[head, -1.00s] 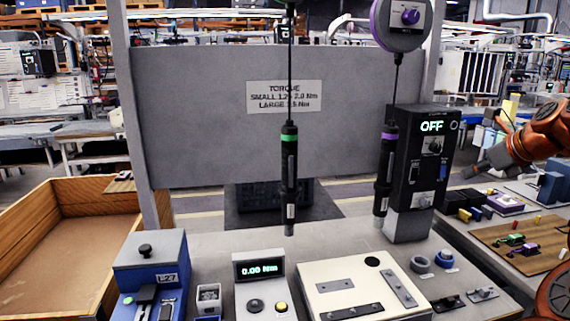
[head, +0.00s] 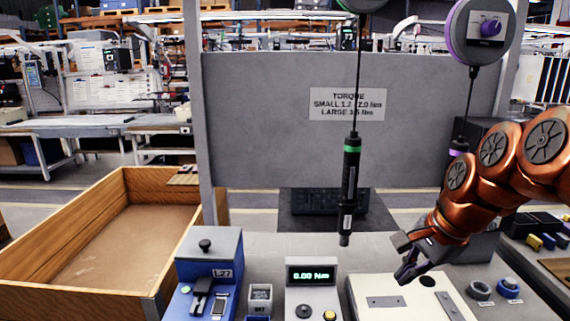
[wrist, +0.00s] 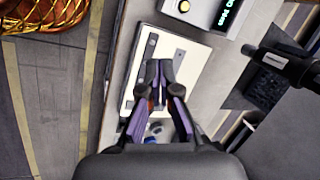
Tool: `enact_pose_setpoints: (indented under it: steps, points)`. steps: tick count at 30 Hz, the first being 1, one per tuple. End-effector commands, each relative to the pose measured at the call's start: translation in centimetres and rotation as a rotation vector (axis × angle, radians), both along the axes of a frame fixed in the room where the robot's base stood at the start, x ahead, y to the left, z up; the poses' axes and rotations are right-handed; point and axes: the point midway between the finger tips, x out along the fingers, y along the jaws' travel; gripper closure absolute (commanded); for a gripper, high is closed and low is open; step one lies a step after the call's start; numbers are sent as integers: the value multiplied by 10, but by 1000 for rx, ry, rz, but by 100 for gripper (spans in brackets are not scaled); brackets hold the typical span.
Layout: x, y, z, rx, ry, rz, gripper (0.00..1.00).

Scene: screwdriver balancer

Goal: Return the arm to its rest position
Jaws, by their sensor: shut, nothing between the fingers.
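My arm reaches in from the right in the head view. My gripper (head: 408,272) is above the white plate fixture (head: 385,300) on the bench, with its fingers pointing down and to the left. In the wrist view my gripper (wrist: 158,68) shows its fingertips close together with nothing between them, over the same white plate (wrist: 195,60). The green-banded screwdriver (head: 350,185) hangs upright from its cable, to the left of my gripper and apart from it. The purple-banded screwdriver (head: 458,148) is mostly hidden behind my arm.
A torque meter (head: 313,290) reading 0.00 Nm and a blue device (head: 212,265) stand on the bench left of the plate. A wooden crate (head: 30,215) is at far left. Blue and grey rings (head: 508,284) lie right of the plate. A grey panel (head: 260,130) stands behind.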

Motion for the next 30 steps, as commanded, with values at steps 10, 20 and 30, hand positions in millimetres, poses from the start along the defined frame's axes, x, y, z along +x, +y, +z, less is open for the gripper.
enact_pose_setpoints:
  steps: [10, 20, 30]
  points:
    - [-121, 51, -68, -213, 109, 649, 100]
    - [-218, 48, -118, -286, 209, 1104, 100]
    - [-237, 42, -126, -289, 227, 1189, 100]
